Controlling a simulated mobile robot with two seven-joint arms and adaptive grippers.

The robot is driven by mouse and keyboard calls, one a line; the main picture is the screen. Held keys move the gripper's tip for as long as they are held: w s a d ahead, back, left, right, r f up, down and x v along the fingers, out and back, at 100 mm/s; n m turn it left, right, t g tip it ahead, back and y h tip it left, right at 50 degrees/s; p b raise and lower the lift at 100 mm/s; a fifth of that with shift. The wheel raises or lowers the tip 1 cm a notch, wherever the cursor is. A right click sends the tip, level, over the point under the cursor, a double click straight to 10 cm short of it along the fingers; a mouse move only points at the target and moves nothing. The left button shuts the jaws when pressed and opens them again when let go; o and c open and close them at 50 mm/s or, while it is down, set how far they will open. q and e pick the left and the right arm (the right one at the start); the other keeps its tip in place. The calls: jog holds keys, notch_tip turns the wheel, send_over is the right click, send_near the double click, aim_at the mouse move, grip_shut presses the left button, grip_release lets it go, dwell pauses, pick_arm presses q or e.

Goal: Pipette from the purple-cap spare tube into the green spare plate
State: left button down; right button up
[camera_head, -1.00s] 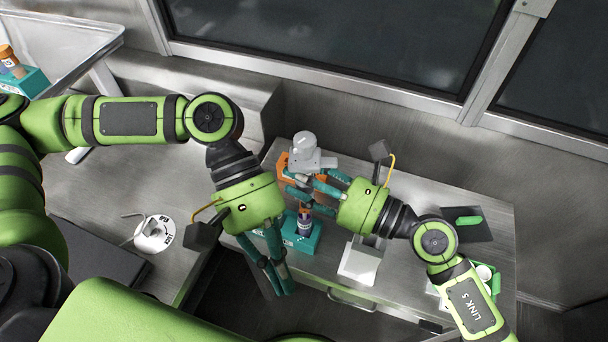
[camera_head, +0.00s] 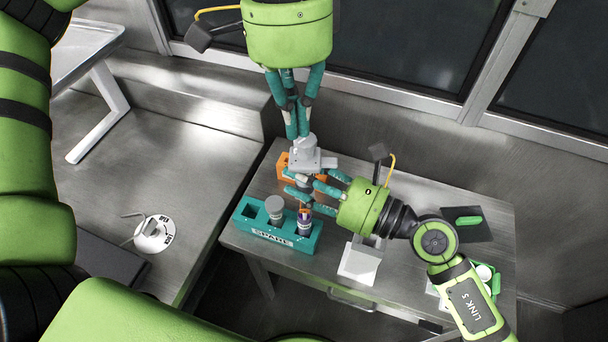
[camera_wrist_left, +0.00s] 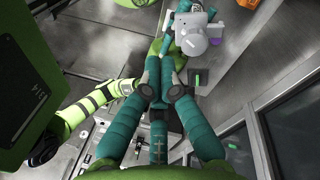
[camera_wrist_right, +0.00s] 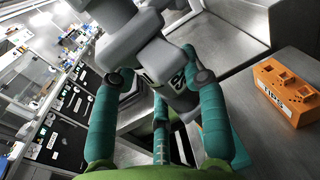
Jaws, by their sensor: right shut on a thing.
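My right gripper (camera_head: 304,186) is shut on a grey pipette (camera_head: 304,156), which also shows in the left wrist view (camera_wrist_left: 194,38) and the right wrist view (camera_wrist_right: 150,50). The pipette is over the teal SPARE rack (camera_head: 252,229), close to the purple-marked tube (camera_head: 304,222); whether its tip is inside the tube is hidden. A grey-capped tube (camera_head: 274,210) stands beside it in the rack. My left gripper (camera_head: 297,134) points down close to the pipette's top, its fingers together and empty; contact is unclear. I cannot identify the green spare plate with certainty.
An orange rack (camera_head: 284,166) stands behind the pipette and shows in the right wrist view (camera_wrist_right: 290,88). A white stand (camera_head: 360,262) is right of the SPARE rack. A dark pad with a green item (camera_head: 468,221) lies at right. Green-edged objects (camera_head: 492,284) are partly behind my right arm.

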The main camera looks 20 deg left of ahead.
pick_arm(q)
jog(key=w+r+m, duration=0.1)
jog(key=w+r+m+t+y, duration=0.1)
jog(key=w, duration=0.1)
jog(key=shift+t, duration=0.3)
jog(key=shift+f, duration=2.85)
jog(key=shift+f, duration=0.85)
jog(key=shift+r, duration=0.1)
pick_arm(e)
jog(key=shift+r, duration=0.1)
pick_arm(q)
jog(key=shift+r, duration=2.95)
jog(key=shift+s, duration=0.1)
jog(key=s+a, duration=0.4)
jog(key=s, duration=0.8)
jog(key=shift+a, duration=0.25)
jog(key=shift+r, duration=0.1)
